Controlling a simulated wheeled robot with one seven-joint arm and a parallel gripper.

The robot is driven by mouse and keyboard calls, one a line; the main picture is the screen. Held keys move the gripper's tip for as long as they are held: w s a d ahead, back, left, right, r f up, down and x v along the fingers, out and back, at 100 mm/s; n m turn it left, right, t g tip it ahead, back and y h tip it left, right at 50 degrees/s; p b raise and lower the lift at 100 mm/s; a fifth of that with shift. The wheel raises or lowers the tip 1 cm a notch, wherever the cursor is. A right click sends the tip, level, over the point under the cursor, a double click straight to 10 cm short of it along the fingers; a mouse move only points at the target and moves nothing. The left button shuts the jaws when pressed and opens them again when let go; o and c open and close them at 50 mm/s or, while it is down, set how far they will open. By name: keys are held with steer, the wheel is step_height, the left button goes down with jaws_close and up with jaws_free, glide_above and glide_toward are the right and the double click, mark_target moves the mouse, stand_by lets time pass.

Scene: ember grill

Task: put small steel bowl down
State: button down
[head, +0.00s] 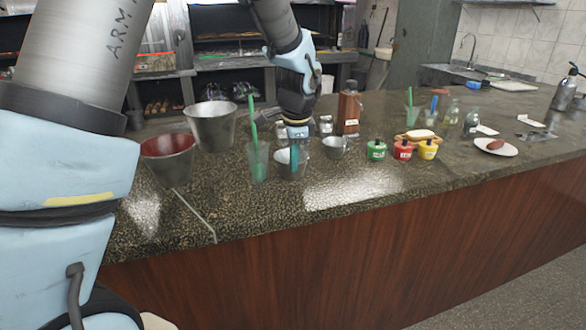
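A small steel bowl (283,169) is at the middle of the picture, at or just above the dark stone counter; I cannot tell if its base touches. My gripper (294,157) points down at this bowl. One teal finger overlaps the bowl's wall, and the gripper looks shut on its rim. The other finger is mostly hidden. A second small steel bowl (334,148) stands on the counter just to the right.
A glass with a green utensil (258,163) stands close left of the held bowl. Farther left are a steel bucket (211,127) and a red-lined bucket (169,160). Green (376,150), red (402,150) and yellow (427,149) jars stand right. The front counter (345,190) is clear.

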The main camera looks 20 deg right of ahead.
steer(key=shift+f, duration=1.4)
steer(key=shift+f, duration=0.2)
steer(key=c, duration=1.1)
jaws_free()
steer(key=shift+r, duration=0.1)
